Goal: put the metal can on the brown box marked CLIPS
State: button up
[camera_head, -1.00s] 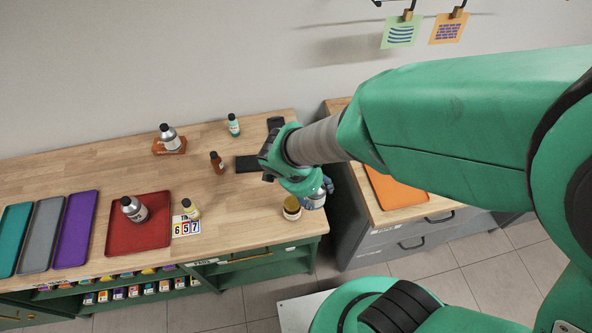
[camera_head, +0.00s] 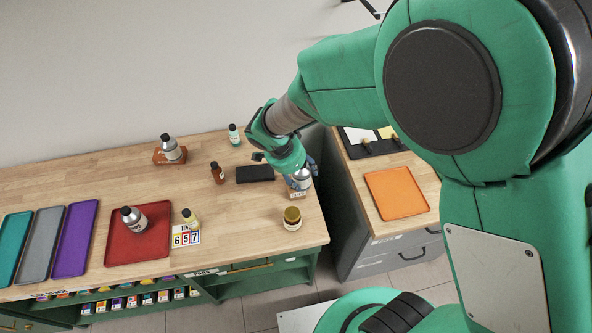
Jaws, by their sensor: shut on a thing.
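A silver metal can (camera_head: 301,181) is at the right end of the wooden table, with my gripper (camera_head: 300,170) shut on its upper part. A small brown box (camera_head: 297,194) with a pale marking shows directly below the can; the marking is too small to read. The can looks upright. I cannot tell whether its base touches the box or hangs just above it. The fingers are partly hidden behind my green wrist.
A gold-lidded jar (camera_head: 292,218) stands just in front of the brown box. A black case (camera_head: 255,174) lies to the left. Other silver bottles stand on another brown box (camera_head: 161,158) and a red tray (camera_head: 157,246). An orange tray (camera_head: 396,193) lies on the right cabinet.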

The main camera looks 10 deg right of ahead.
jog(key=w, duration=0.4)
jog(key=shift+w+a+f, duration=0.2)
jog(key=shift+w+a, duration=0.1)
jog(key=shift+f, duration=1.75)
jog(key=shift+f, duration=0.15)
jog(key=o, duration=1.5)
jog(key=shift+c, duration=0.2)
